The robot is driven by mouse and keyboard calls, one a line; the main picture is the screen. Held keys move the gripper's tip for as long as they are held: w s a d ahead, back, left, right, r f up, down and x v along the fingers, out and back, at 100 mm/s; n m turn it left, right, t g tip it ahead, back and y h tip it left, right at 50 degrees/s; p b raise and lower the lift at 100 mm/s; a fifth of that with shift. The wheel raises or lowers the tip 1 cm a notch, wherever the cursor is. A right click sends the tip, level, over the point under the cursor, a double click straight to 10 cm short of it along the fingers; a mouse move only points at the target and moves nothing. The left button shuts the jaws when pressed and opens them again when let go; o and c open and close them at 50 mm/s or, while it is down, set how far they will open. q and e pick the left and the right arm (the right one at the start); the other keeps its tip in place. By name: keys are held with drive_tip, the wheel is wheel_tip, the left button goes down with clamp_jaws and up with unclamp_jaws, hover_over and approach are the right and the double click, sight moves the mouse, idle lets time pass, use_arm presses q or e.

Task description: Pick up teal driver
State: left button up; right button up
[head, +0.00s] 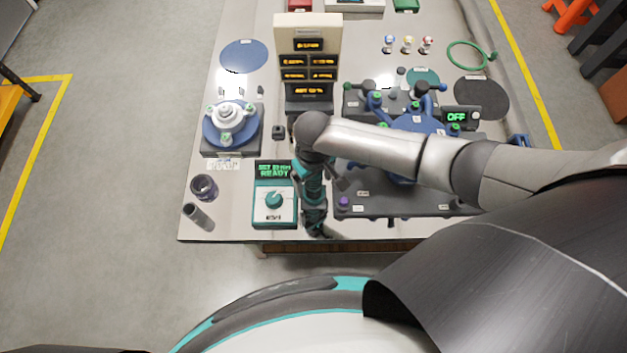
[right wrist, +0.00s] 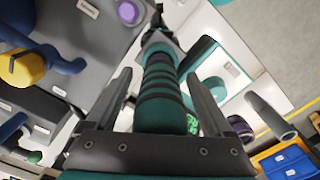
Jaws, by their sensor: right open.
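The teal driver (right wrist: 160,95) has a handle banded in teal and black. In the right wrist view it lies between the two fingers of my right gripper (right wrist: 160,95), which stand apart on either side of it. Clear gaps show beside the handle, and the far end of the driver is dark. In the head view my right gripper (head: 320,178) is over the front of the table, and the banded driver (head: 314,192) shows under it, partly hidden by my wrist. I cannot tell from the head view how the driver is supported. My left gripper is not in view.
A teal box with a dial (head: 273,207) stands close to the left of the driver. A dark grey tray (head: 400,203) with a purple cap (head: 343,202) is close to the right. A display tower (head: 308,60) stands behind. The table's front edge is near.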

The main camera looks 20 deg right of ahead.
drive_tip(key=shift+w, duration=0.1)
clamp_jaws()
idle(0.7)
